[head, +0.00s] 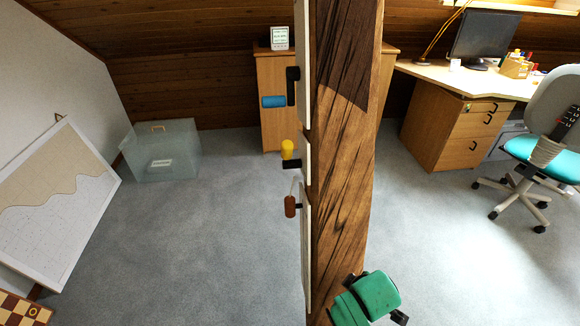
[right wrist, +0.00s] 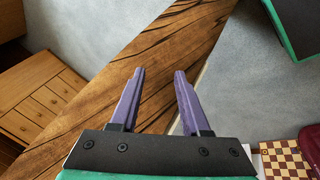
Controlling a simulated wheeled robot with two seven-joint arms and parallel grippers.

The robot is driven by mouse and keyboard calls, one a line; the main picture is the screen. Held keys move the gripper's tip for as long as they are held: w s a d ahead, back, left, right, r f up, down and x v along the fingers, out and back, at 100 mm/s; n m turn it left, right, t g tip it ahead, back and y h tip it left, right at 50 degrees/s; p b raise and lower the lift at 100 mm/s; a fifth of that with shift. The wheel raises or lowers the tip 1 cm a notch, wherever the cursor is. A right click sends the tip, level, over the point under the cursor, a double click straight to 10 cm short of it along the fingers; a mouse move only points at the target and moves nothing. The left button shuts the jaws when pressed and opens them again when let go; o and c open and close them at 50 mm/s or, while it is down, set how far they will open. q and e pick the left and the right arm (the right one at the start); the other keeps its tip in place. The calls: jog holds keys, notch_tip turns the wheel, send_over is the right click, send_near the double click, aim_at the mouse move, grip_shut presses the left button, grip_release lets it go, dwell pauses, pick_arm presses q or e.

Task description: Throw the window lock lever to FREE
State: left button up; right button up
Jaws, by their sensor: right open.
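A timber brace (head: 345,130) stands upright in the middle of the head view, with pale panels seen edge-on along its left side. Three handles stick out left from them: a blue grip (head: 273,101), a yellow knob (head: 287,149) and a red-brown grip (head: 290,206) on a thin stem. No lettering is readable, so I cannot tell which is the window lock lever. My right gripper (right wrist: 158,72) is open and empty, its purple fingers over the timber brace (right wrist: 135,85) in the right wrist view. In the head view my green right hand is low beside the brace; its fingers are hidden. My left gripper is out of view.
A clear box (head: 160,152) and a leaning board (head: 62,200) are on the left. A desk (head: 440,75) and a swivel chair (head: 545,150) are on the right. A chessboard (head: 18,308) is at lower left. The carpet left of the brace is free.

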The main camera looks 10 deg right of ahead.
jog(key=w+a+r+n+t+h, duration=0.1)
jog(key=w+a+r+n+t, duration=0.1)
jog(key=r+n, duration=0.2)
jog(key=w+a+r+n+t+h, duration=0.1)
jog(key=w+a+r+n+t, duration=0.1)
jog(key=r, duration=0.4)
jog(key=w+a+r+n+t, duration=0.2)
jog(key=w+a+r+n, duration=0.1)
jog(key=r+n, duration=0.3)
jog(key=shift+w+a+h, duration=0.1)
jog(key=shift+w+h, duration=0.05)
jog(key=shift+h, duration=0.25)
jog(key=n+t, duration=0.7)
jog(key=n, duration=0.6)
send_near(286, 154)
jog(key=shift+m+h, duration=0.3)
jog(key=x, duration=1.1)
jog(key=shift+w+a+p, duration=0.1)
jog(key=shift+w+p, duration=0.25)
jog(key=shift+w, duration=0.1)
grip_shut()
